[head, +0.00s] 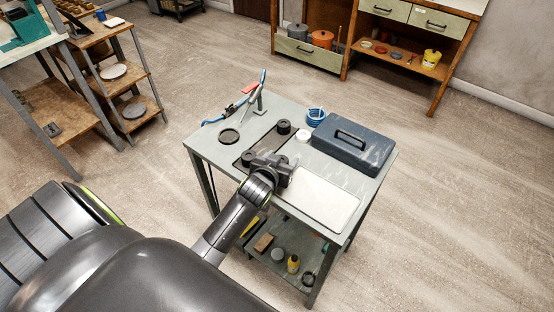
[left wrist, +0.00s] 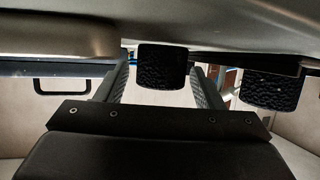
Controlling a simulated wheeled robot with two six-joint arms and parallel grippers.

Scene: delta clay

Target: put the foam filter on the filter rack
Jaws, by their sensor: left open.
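Two dark, rough-textured round blocks that look like foam filters stand on a dark flat tray (head: 243,141). The far block (head: 283,127) is near the tray's back end and the near block (head: 248,158) is at its front left. I cannot tell whether this tray is the filter rack. My left gripper (head: 270,162) is low over the tray's front end, beside the near block. In the left wrist view its open fingers have one dark block (left wrist: 163,66) in line between them, with no clear contact. Another block (left wrist: 270,92) is outside, at the right. My right gripper is out of view.
A blue-grey toolbox (head: 352,143) stands right of the tray. A white mat (head: 320,202) lies at the table's front. A black ring (head: 229,136), blue-handled pliers (head: 215,121), a white round piece (head: 304,135) and a blue coil (head: 315,116) surround the tray.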

